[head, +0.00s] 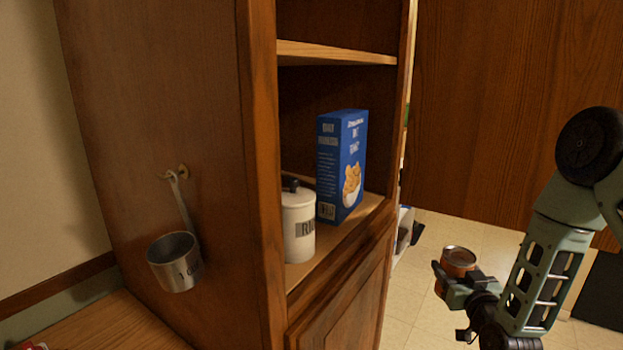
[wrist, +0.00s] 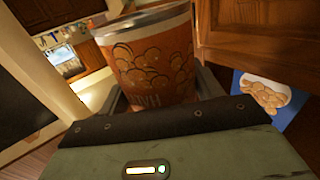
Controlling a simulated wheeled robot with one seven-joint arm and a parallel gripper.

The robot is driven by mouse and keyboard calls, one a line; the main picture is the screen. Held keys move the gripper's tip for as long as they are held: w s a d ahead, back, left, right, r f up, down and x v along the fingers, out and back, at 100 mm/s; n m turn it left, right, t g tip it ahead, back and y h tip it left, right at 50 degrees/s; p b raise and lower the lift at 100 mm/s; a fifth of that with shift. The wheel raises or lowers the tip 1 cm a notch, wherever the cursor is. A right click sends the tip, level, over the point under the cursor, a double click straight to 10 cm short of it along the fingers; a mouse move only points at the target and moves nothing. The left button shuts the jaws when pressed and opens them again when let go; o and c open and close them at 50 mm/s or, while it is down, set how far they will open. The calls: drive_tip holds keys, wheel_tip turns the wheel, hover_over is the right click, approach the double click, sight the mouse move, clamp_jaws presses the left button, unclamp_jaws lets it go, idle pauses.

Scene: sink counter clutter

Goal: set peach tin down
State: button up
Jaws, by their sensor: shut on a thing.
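The peach tin (head: 459,257) is an orange-brown can with a silver rim. It is held in my gripper (head: 447,280) at the lower right of the head view, in the air over the floor. In the wrist view the tin (wrist: 150,60) fills the top middle, with peach pictures on its label. My gripper (wrist: 155,100) is shut on it there; the fingertips are mostly hidden behind the tin and the dark pad.
An open wooden cabinet holds a blue cereal box (head: 342,165) and a white canister (head: 298,225) on its shelf (head: 335,240). Some shelf edge in front of them is bare. A metal cup (head: 175,262) hangs on the cabinet's side. Tiled floor (head: 425,300) lies beyond.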

drive_tip(key=s+d+f, duration=0.2)
drive_tip(key=s+f, duration=0.4)
drive_tip(key=f, duration=0.5)
drive_tip(key=s+a+f, duration=0.2)
drive_tip(key=s+f, duration=0.1)
drive_tip(key=s, duration=0.6)
drive_tip(key=shift+a+f, duration=0.3)
drive_tip(key=shift+a, duration=0.05)
